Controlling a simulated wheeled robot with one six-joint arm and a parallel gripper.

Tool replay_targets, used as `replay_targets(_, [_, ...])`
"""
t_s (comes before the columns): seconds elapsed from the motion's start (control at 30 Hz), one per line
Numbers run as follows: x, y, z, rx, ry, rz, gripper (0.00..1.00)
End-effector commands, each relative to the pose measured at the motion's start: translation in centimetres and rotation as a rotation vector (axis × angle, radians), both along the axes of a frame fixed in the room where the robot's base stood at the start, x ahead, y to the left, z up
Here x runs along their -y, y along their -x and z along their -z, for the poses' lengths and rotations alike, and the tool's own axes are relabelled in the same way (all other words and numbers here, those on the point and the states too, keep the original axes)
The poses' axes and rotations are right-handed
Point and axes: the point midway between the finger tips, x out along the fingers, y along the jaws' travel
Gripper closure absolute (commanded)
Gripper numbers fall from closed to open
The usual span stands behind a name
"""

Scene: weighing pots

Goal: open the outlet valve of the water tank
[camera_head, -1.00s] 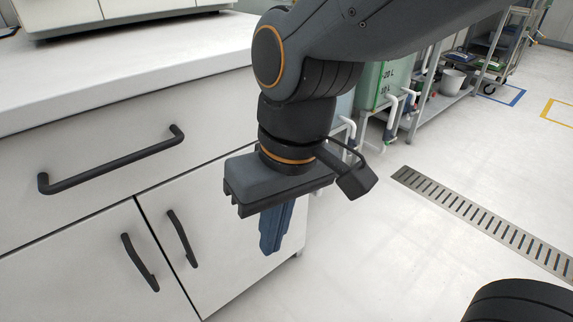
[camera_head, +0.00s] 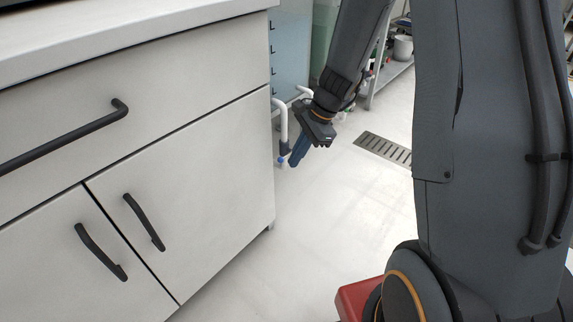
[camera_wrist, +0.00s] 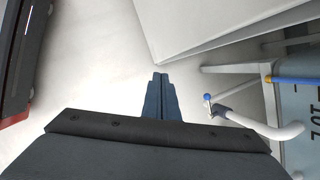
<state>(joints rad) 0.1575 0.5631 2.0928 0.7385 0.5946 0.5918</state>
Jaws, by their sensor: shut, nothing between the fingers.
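The light blue water tank (camera_head: 290,45) with dark level marks stands beyond the cabinet in the head view. It also shows at the right edge of the wrist view (camera_wrist: 303,100). Its white outlet pipe (camera_head: 283,115) bends down, and a small blue valve part (camera_head: 281,161) sits near its lower end. In the wrist view the outlet pipe (camera_wrist: 262,127) ends in a dark fitting with the blue valve part (camera_wrist: 207,98). My gripper (camera_head: 293,163) is shut and empty, pointing down beside the outlet. In the wrist view my fingertips (camera_wrist: 160,76) are left of the valve, apart from it.
A white cabinet (camera_head: 220,180) with dark handles fills the left of the head view, its corner close to the outlet. A green tank (camera_head: 324,35) stands behind. The floor with a drain grate (camera_head: 384,149) is open to the right of my gripper.

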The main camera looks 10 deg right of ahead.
Motion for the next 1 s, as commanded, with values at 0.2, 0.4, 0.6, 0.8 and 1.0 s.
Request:
replay_targets(0.2, [3.4,-6.1,7.0,-0.167,-0.211,0.534,1.0])
replay_targets(0.4, [6.2,-10.0,12.0,-0.285,-0.384,0.904,1.0])
replay_targets(0.6, [7.7,-11.7,14.3,-0.339,-0.473,1.075,1.0])
replay_targets(0.8, [7.1,-12.5,15.9,-0.347,-0.486,1.098,1.0])
replay_targets(1.0, [5.0,-13.7,18.7,-0.346,-0.484,1.094,1.0])
